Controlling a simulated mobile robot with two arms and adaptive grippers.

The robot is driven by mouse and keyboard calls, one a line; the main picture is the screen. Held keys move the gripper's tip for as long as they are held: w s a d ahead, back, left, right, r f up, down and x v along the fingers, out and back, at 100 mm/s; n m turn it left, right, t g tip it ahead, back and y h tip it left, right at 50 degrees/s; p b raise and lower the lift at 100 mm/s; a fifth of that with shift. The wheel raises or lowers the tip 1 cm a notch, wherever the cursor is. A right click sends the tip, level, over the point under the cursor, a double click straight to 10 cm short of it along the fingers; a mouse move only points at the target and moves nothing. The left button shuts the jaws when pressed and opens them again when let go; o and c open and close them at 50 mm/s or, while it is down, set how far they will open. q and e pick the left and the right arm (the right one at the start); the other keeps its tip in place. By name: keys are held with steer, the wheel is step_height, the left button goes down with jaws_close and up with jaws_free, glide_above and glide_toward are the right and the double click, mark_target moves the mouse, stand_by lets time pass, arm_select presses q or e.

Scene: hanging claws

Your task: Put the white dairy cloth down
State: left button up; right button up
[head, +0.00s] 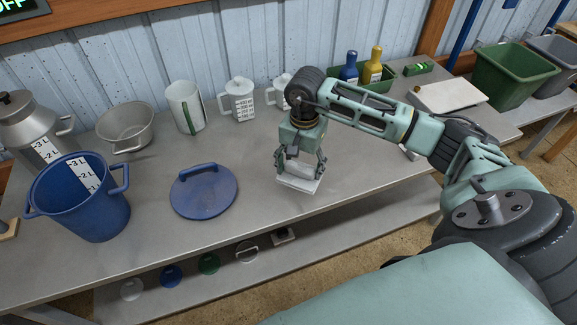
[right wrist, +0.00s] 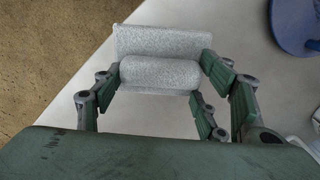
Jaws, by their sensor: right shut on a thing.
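The white dairy cloth (head: 299,178) is a folded, speckled white pad at the front part of the grey table (head: 250,215). My right gripper (head: 302,168) points down over it and is shut on it. In the right wrist view the cloth (right wrist: 160,74) shows as a rolled part between the fingers (right wrist: 160,85) with a flat flap beyond. The cloth is at or just above the table top; I cannot tell whether it touches. My left gripper is not in view.
A blue lid (head: 204,192) lies left of the cloth, and a blue bucket (head: 85,205) stands farther left. A green tray with bottles (head: 374,76) is at the back right. Table around the cloth is clear.

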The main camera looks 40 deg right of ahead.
mark_target(289, 170)
steer(key=w+f, duration=0.1)
steer(key=w+f+b, duration=0.1)
steer(key=w, duration=0.1)
steer(key=w+f+b, duration=0.1)
steer(key=w, duration=0.1)
steer(key=shift+a+f, duration=0.15)
steer(key=shift+a, duration=0.15)
steer(key=shift+w+f+b, duration=0.1)
steer(key=shift+f+b, duration=0.1)
steer(key=shift+b, duration=0.1)
step_height(289, 170, down, 4)
steer(key=shift+r+b, duration=0.25)
steer(key=shift+b, duration=0.75)
steer(key=shift+f, duration=0.25)
steer(key=o, duration=1)
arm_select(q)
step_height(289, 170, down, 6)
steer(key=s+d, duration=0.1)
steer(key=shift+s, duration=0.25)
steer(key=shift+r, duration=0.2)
arm_select(e)
steer(key=shift+r, duration=0.2)
